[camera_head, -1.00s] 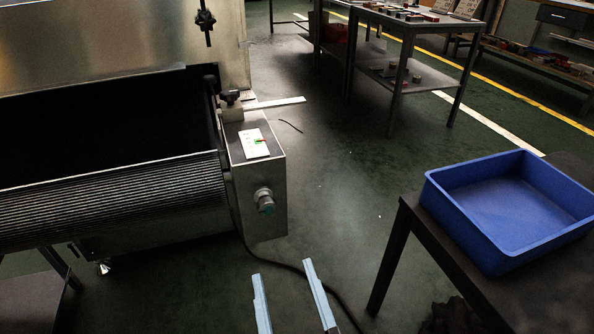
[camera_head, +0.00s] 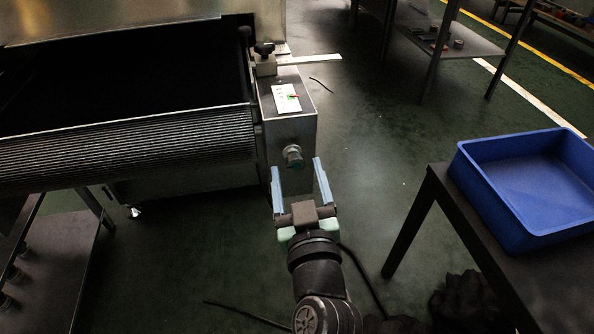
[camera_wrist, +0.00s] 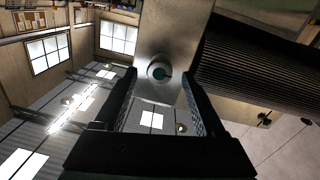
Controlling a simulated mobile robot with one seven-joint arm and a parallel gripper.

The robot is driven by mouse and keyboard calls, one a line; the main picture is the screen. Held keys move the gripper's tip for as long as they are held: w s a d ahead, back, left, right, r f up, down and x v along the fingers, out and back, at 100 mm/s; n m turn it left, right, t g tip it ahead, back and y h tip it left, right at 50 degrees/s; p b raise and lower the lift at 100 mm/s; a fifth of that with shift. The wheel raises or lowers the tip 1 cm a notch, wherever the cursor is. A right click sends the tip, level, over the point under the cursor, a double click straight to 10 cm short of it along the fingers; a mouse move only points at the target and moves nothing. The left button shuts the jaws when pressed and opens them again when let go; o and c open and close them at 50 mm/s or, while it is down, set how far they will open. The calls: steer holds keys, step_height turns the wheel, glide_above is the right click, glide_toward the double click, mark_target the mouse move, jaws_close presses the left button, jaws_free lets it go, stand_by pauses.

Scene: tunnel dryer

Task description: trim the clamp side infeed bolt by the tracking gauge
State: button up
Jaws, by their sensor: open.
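The infeed bolt (camera_head: 293,156) is a round metal head with a teal centre on the front face of a steel end box (camera_head: 290,132). It also shows in the wrist view (camera_wrist: 159,71), between and beyond my fingertips. The tracking gauge (camera_head: 287,97) looks to be the white card on the box top, with a green and a red mark; its scale is too small to read. A black clamp knob (camera_head: 264,48) stands behind it. My gripper (camera_head: 297,164) is open and empty, its two fingers pointing at the bolt; contact cannot be told.
The ribbed conveyor roller (camera_head: 130,145) adjoins the box on the left. A blue bin (camera_head: 520,185) sits on a dark table at right. A shelved bench (camera_head: 440,40) stands behind. A cable crosses the floor below; floor between box and table is clear.

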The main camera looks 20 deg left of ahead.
steer(key=shift+w+a, duration=0.25)
steer(key=shift+w, duration=0.15)
jaws_close()
steer(key=shift+r+m, duration=0.1)
steer(key=shift+m, duration=0.2)
steer(key=m+p, duration=0.3)
steer(key=m, duration=0.1)
steer(key=shift+d+r+m+g, duration=0.1)
steer(key=shift+m+g, duration=0.2)
steer(key=m+p, duration=0.3)
steer(key=m, duration=0.2)
steer(key=shift+m, duration=0.4)
stand_by(0.4)
